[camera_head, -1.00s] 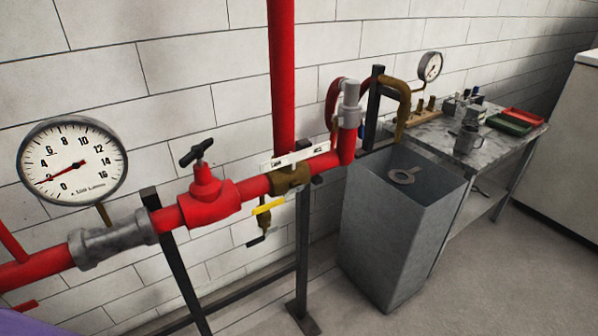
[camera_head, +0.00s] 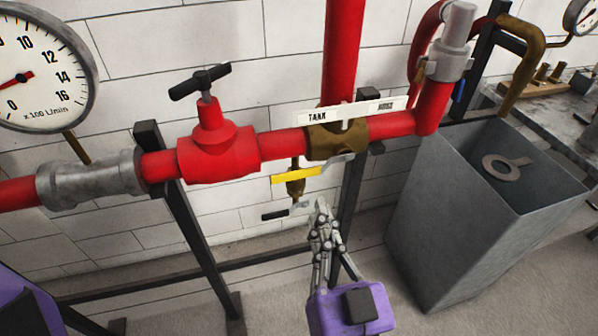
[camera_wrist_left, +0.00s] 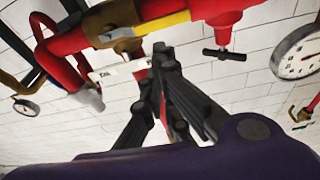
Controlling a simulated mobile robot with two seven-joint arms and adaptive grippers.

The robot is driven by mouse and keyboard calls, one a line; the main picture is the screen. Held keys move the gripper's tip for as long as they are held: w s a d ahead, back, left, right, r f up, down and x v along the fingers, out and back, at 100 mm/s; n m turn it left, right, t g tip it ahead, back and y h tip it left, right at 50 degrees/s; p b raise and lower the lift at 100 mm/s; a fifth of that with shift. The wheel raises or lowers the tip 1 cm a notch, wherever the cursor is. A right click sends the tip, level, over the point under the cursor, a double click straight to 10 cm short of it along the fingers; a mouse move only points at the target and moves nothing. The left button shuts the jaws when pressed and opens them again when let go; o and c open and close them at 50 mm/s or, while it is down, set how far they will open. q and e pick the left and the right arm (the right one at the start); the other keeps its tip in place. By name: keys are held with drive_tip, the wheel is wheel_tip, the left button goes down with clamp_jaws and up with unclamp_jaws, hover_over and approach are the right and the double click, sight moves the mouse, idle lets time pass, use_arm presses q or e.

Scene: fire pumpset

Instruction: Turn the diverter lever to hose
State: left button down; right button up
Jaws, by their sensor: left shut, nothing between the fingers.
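The diverter valve (camera_head: 335,142) is a brass body in the red pipe, below a white plate marked TANK on the left and HOSE on the right (camera_head: 350,109). Its lever with a yellow grip (camera_head: 296,175) sits just under the body, the grip pointing left, to the TANK side. My left gripper (camera_head: 321,206) is shut and empty, fingers up, just below and right of the yellow grip. No contact shows. In the left wrist view the lever's yellow grip (camera_wrist_left: 163,23) lies beyond the fingertips (camera_wrist_left: 162,52). My right gripper is not in view.
A small brass cock with a black-ended handle (camera_head: 275,214) hangs below the lever, close to my fingers. A red valve with a black handle (camera_head: 208,140) is to the left. Dark stand posts (camera_head: 350,195) are close behind. A grey bin (camera_head: 440,215) stands at right.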

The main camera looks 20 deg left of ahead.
use_arm(q)
wheel_tip(320, 180, up, 3)
drive_tip(key=n+y, duration=0.2)
wheel_tip(320, 180, up, 4)
drive_tip(key=p, duration=0.4)
hover_over(302, 172)
drive_tip(key=s, duration=0.3)
drive_tip(key=f, duration=0.2)
drive_tip(key=d+f, duration=0.1)
drive_tip(key=f, duration=0.1)
drive_tip(key=shift+s+f, duration=0.1)
drive_tip(key=shift+f, duration=0.15)
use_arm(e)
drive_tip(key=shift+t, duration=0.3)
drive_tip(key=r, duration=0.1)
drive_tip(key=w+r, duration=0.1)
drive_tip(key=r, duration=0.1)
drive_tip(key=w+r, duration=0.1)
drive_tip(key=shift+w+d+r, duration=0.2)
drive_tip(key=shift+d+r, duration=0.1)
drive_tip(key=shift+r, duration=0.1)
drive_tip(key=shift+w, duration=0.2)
